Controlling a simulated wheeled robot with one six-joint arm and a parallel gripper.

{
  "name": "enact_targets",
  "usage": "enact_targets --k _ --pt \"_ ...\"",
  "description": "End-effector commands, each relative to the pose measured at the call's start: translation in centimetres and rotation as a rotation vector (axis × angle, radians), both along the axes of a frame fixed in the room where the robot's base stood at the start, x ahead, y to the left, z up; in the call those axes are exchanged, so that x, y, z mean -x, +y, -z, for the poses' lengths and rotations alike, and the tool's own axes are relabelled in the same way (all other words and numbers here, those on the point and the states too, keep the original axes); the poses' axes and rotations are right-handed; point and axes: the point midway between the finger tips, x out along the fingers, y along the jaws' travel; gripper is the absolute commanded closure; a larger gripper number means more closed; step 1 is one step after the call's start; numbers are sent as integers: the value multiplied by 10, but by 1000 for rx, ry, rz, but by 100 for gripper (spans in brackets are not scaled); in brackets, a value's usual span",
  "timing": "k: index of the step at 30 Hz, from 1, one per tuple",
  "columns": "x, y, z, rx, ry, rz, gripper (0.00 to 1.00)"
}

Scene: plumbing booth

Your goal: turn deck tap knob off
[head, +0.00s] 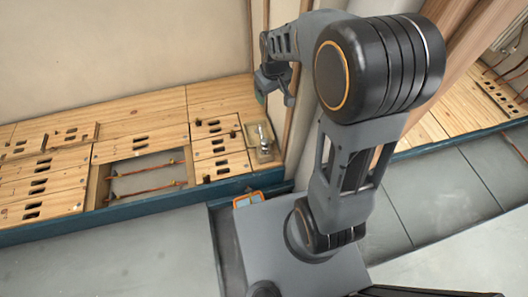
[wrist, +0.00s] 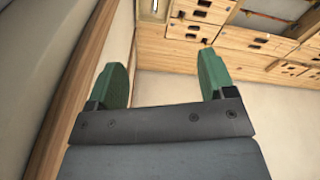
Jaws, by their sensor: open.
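A small metallic tap (head: 264,139) stands on a light plate at the right end of the wooden deck in the head view. Its knob is too small to make out, so I cannot tell its setting. In the wrist view a shiny fitting, seemingly the tap (wrist: 154,7), shows at the top edge, partly cut off. My gripper (head: 261,93) is above the tap and apart from it in the head view. In the wrist view my gripper (wrist: 162,68) has its two green fingers spread, with nothing between them.
The wooden deck (head: 140,121) has slots and a recess with two copper pipes (head: 145,190). A wall (head: 110,50) stands behind it and a wooden post (head: 283,60) rises close to my gripper. An orange-edged device (head: 248,199) lies near the deck's front edge.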

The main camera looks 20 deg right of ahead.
Motion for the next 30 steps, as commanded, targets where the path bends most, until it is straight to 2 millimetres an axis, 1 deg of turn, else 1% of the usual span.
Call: enact_targets --k 1,2,3,5,6,9,10,12,15,23,30 --pt "-17 -2 61 5 29 -30 24" --pt "-25 -2 81 7 40 -49 24" --pt "-35 -3 108 10 53 -74 24" --pt "-49 -3 145 13 73 -111 24" --pt "-56 -3 168 15 84 -134 24" --pt "-70 -2 219 19 107 -182 24" --pt "-73 -2 232 19 113 -195 24" --pt "-78 -2 256 20 124 -219 24" --pt "-83 -2 280 21 134 -242 24" --pt "-85 -1 320 21 146 -260 24" --pt "-85 -1 367 21 146 -260 24"
